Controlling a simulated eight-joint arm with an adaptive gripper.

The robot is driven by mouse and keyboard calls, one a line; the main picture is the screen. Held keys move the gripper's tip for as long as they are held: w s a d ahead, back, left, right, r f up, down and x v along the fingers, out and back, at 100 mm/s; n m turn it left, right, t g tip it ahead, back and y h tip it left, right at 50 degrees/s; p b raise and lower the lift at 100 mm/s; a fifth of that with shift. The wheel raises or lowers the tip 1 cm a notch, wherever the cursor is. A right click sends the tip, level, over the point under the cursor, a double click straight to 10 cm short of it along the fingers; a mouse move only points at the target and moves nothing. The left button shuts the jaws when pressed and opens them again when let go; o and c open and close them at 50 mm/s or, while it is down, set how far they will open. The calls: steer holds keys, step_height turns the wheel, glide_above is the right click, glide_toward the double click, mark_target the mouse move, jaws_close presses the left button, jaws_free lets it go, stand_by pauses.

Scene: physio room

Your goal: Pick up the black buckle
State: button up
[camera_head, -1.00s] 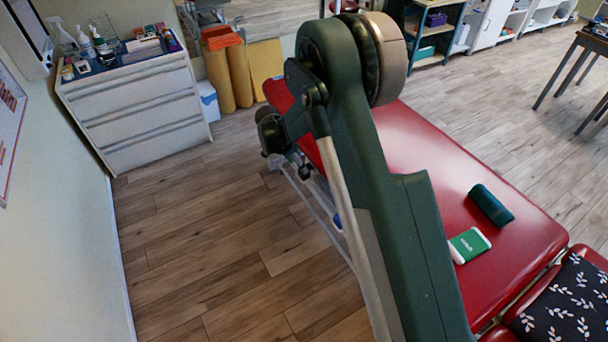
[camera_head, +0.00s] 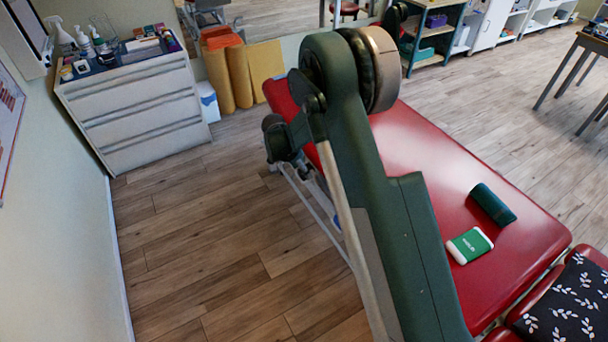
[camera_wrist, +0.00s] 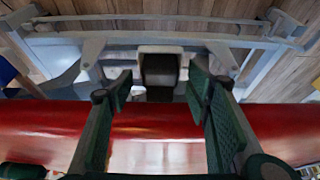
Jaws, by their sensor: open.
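I cannot make out the black buckle for certain in either view. My gripper (camera_wrist: 161,86) is open in the wrist view, with its two green-padded fingers apart and nothing held between them. It points over the edge of the red treatment table (camera_wrist: 150,118). Beyond the fingertips a dark block (camera_wrist: 160,69) sits in a pale housing among the table's grey frame; I cannot tell whether it is part of the frame. In the head view my arm crosses in front of the table (camera_head: 425,150) and hides part of it.
A dark green roll (camera_head: 492,205) and a green-and-white packet (camera_head: 469,246) lie on the table. A black leaf-patterned cushion (camera_head: 566,308) is at the lower right. A white drawer unit (camera_head: 138,105) with bottles stands at the left. The wooden floor (camera_head: 220,235) is clear.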

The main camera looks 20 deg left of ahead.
stand_by(0.3)
steer(key=c, duration=1)
step_height(320, 180, up, 10)
steer(key=p, duration=0.2)
stand_by(0.6)
